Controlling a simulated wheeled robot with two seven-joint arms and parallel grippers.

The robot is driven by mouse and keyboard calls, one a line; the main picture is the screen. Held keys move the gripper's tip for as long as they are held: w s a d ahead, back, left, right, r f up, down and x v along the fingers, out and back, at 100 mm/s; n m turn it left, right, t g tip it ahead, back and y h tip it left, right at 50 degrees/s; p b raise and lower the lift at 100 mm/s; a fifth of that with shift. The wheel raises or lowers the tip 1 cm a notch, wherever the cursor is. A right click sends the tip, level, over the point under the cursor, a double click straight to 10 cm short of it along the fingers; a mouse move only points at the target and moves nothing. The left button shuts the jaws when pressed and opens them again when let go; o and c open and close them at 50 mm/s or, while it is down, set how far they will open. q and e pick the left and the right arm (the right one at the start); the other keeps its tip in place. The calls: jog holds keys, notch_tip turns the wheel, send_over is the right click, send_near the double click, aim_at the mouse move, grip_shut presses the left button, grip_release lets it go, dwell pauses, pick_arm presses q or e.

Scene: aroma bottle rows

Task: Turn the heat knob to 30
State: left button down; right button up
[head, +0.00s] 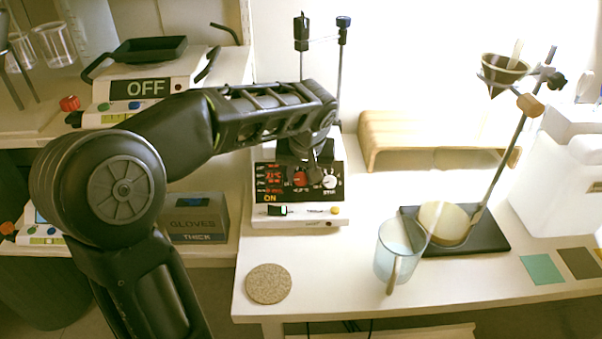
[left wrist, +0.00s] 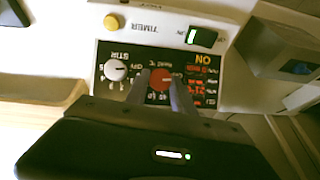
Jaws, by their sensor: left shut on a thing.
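The hotplate stirrer (head: 297,217) stands on the table with its dark control panel facing me and "ON" lit. The red heat knob (head: 300,179) is in the middle of the panel. The white stir knob (head: 329,181) is to its right. My left gripper (head: 304,167) is at the panel, shut on the red heat knob. In the left wrist view, which is upside down, its two fingers (left wrist: 160,88) sit on either side of the red knob (left wrist: 160,77). The red display (head: 272,175) beside the knob is too small to read surely. My right gripper is not in view.
A glass beaker (head: 393,262) and a stand (head: 455,232) with a funnel (head: 502,72) are to the right. A wooden riser (head: 385,132) is behind. A cork coaster (head: 268,284) lies in front. A gloves box (head: 198,217) stands left of the stirrer.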

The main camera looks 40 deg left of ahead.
pick_arm(q)
jog(key=shift+w+d+m+g+y+p, duration=0.15)
jog(key=shift+m+g+y+p, duration=0.15)
jog(key=shift+m+y, duration=0.55)
jog(key=shift+d+m+y, duration=0.1)
jog(key=shift+m+y, duration=0.55)
jog(key=shift+m, duration=1.2)
jog(key=c, duration=1.3)
grip_release()
jog(key=shift+c, duration=0.2)
jog(key=v, duration=0.7)
jog(key=shift+d+r+p, duration=0.3)
jog(key=shift+p, duration=0.1)
jog(key=shift+r, duration=0.1)
